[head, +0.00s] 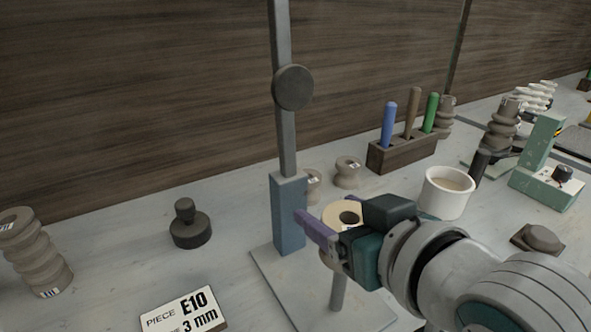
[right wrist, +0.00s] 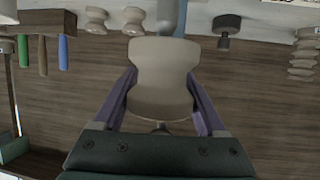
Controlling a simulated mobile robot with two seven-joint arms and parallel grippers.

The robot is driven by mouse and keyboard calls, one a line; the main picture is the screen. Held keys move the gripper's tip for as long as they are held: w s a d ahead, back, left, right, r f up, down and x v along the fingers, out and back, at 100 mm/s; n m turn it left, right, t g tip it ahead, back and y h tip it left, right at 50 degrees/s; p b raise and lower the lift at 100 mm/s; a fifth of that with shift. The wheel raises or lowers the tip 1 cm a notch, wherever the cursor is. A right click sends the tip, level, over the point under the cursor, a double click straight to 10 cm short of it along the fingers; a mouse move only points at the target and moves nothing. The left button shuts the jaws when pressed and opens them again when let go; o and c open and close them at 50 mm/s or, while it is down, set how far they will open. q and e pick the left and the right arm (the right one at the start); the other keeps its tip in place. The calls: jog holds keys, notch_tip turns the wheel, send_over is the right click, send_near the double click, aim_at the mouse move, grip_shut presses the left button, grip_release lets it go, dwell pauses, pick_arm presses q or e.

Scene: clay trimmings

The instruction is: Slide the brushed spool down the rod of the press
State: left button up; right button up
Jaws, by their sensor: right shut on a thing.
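My right gripper (head: 322,238) is shut on the pale brushed spool (head: 338,212), with a purple finger showing on its near side. In the right wrist view the waisted spool (right wrist: 162,78) sits between both purple fingers. Its upper ring and dark hole face up in the head view. The press has a flat grey base plate (head: 276,283), a blue block (head: 288,212), a tall post and a round dark knob (head: 293,87). The slim grey rod (head: 338,291) stands on the plate directly below the spool. Whether the rod's top is inside the bore is hidden. My left gripper is not in view.
A white cup (head: 447,197) and a wooden tool holder (head: 400,155) stand behind and right of my gripper. Small spools (head: 347,172) are behind the press.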

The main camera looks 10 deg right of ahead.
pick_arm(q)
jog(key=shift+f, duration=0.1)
pick_arm(e)
jog(key=shift+f+b, duration=1.2)
jog(key=shift+f, duration=0.4)
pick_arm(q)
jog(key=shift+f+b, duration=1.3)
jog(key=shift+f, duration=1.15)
pick_arm(e)
jog(key=shift+f, duration=1.75)
pick_arm(q)
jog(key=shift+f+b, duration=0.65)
jog(key=shift+b, duration=0.05)
pick_arm(e)
jog(key=shift+f, duration=0.85)
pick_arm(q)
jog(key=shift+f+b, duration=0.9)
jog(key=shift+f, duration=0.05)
pick_arm(e)
jog(key=shift+f, duration=1.2)
jog(key=shift+f, duration=0.1)
jog(key=o, duration=1.6)
